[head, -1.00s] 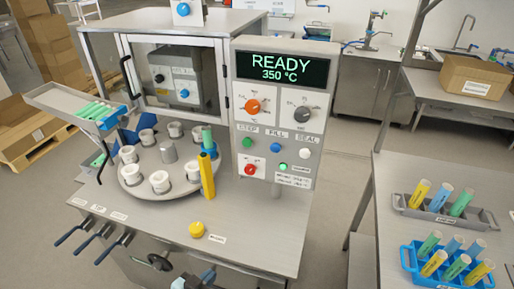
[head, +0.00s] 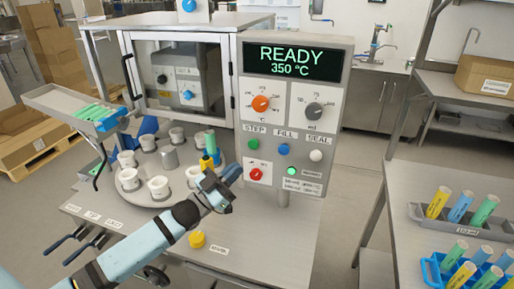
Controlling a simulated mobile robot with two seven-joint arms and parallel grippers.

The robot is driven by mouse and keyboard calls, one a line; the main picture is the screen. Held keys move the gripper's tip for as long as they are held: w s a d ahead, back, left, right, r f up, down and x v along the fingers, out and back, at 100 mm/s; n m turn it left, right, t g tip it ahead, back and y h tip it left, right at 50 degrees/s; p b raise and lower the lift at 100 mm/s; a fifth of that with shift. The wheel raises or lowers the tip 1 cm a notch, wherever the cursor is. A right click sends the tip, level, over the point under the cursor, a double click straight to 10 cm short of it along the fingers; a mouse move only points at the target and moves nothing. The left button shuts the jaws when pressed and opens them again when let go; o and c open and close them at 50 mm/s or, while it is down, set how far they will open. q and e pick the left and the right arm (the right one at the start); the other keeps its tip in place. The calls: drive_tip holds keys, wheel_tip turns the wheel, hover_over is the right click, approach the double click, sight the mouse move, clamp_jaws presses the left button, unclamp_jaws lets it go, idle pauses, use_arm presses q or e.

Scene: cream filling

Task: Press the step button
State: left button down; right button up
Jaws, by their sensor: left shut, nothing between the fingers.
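The green step button (head: 252,144) sits on the grey control panel (head: 340,150), under the STEP label and left of the blue fill button (head: 283,149) and white seal button (head: 316,155). My left gripper (head: 232,173) is shut with nothing in it. It reaches up from the lower left and shows below and left of the step button, apart from it in the picture. My right gripper is not in view.
The display (head: 292,61) reads READY 350 °C. A round turntable (head: 131,185) with several white cups stands left of my gripper, partly hidden by my arm. A yellow button (head: 197,239) is on the tabletop. Racks of coloured tubes (head: 462,222) stand at right.

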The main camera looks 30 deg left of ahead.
sight(253, 144)
use_arm(q)
drive_tip(key=w+a+b, duration=0.2)
drive_tip(key=w+b, duration=0.1)
drive_tip(key=w, duration=0.5)
drive_tip(key=shift+w, duration=0.3)
idle(0.8)
idle(0.8)
drive_tip(key=shift+w, duration=0.1)
idle(0.4)
drive_tip(key=shift+w+a, duration=0.1)
drive_tip(key=shift+w, duration=0.25)
